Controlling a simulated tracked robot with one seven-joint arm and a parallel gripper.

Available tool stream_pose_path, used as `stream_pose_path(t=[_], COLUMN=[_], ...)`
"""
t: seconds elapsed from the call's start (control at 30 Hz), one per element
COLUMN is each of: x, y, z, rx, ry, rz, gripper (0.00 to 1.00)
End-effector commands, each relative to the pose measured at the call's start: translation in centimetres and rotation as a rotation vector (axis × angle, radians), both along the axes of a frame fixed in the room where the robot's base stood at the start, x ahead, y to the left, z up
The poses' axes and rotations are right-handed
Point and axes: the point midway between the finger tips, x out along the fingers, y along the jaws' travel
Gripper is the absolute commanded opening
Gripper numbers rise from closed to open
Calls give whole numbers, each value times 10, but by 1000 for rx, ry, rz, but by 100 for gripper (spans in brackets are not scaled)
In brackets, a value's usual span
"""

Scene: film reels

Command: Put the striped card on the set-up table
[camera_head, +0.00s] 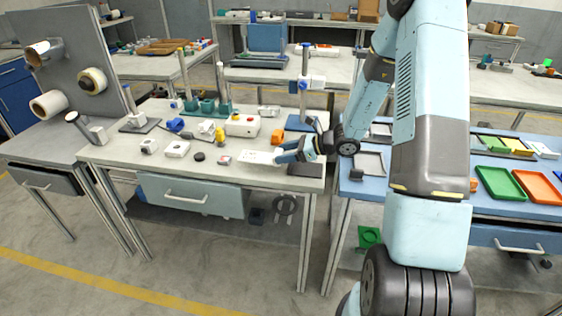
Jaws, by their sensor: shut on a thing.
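My gripper (277,156) is low over the right front part of a pale-topped table (225,172) with a drawer. It points left and is shut on a white flat piece (257,157) at its fingertips. Small dark marks show on this piece, but it is too small to tell whether they are the stripes of the card. I cannot tell whether the piece touches the tabletop. No other striped card can be made out, and no label shows which table is the set-up table.
The pale table also holds a white box with a red button (242,126), a dark puck (199,157), a green stand (207,107) and a blue-based post (302,105). A blue table (480,207) to the right holds a green tray (501,183) and an orange tray (538,188).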

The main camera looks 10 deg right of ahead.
Motion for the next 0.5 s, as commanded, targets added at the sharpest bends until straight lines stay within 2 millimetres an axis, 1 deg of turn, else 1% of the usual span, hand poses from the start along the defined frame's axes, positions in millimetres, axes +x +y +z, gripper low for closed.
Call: stream_pose_path(t=[0.1, 0.3, 0.4, 0.5], x=[5, 4, 4, 4], y=[2, 2, 2, 2], z=[-7, -31, -36, -35], rx=[0, 2, 0, 0], ry=[1, 4, 0, 0], rz=[1, 0, 1, 0], gripper=[32, 32, 32, 32])
